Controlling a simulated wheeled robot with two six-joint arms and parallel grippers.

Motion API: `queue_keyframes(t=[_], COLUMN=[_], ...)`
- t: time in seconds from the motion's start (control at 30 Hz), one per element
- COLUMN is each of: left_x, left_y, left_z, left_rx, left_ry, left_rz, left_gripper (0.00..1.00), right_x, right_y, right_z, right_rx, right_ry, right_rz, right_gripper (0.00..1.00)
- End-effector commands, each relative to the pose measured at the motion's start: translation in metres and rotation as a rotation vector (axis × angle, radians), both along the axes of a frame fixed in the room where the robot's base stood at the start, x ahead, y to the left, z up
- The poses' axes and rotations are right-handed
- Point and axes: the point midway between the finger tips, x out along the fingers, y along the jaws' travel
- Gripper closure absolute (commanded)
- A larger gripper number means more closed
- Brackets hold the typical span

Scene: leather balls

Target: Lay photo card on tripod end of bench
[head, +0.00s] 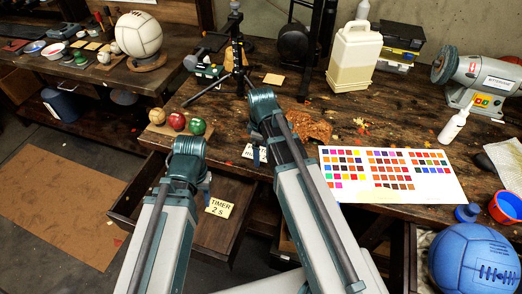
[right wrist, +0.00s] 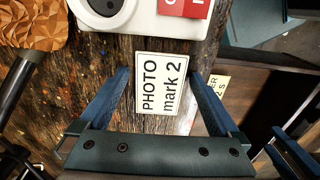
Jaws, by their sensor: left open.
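The photo card (right wrist: 162,100), a white card reading "PHOTO mark 2", lies on the bench near its front edge in the right wrist view. In the head view only a sliver of it (head: 249,152) shows beside my right arm. My right gripper (right wrist: 160,74) is open, its blue fingers spread on either side of the card, with no clear contact. My left gripper (head: 206,187) is open and low in front of the bench, mostly hidden by its arm. A black tripod (head: 237,70) stands on the left end of the wooden bench (head: 290,85).
A "TIMER 2 s" card (head: 219,208) shows over the open drawer (head: 240,225). Several balls (head: 176,121) sit left of my right arm. A white device (right wrist: 145,18) is beyond the photo card. A colour chart (head: 390,174) and white jug (head: 355,58) stand to the right.

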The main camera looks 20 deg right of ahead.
Motion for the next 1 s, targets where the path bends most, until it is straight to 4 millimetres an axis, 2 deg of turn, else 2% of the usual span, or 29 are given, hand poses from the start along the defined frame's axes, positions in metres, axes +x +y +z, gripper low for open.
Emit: queue_keyframes(t=[0.27, 0.47, 0.67, 1.0], left_x=[0.000, 0.000, 0.000, 0.000], left_y=[0.000, 0.000, 0.000, 0.000], left_z=[0.001, 0.010, 0.032, 0.083], left_rx=[0.000, 0.000, 0.000, 0.000], left_ry=[0.000, 0.000, 0.000, 0.000], left_rz=[0.000, 0.000, 0.000, 0.000], left_gripper=[0.50, 0.50, 0.50, 0.50], right_x=[0.000, 0.000, 0.000, 0.000], right_y=[0.000, 0.000, 0.000, 0.000], right_z=[0.001, 0.010, 0.032, 0.083], right_rx=[0.000, 0.000, 0.000, 0.000], right_ry=[0.000, 0.000, 0.000, 0.000], right_rz=[0.000, 0.000, 0.000, 0.000], right_gripper=[0.00, 0.00, 0.00, 0.00])
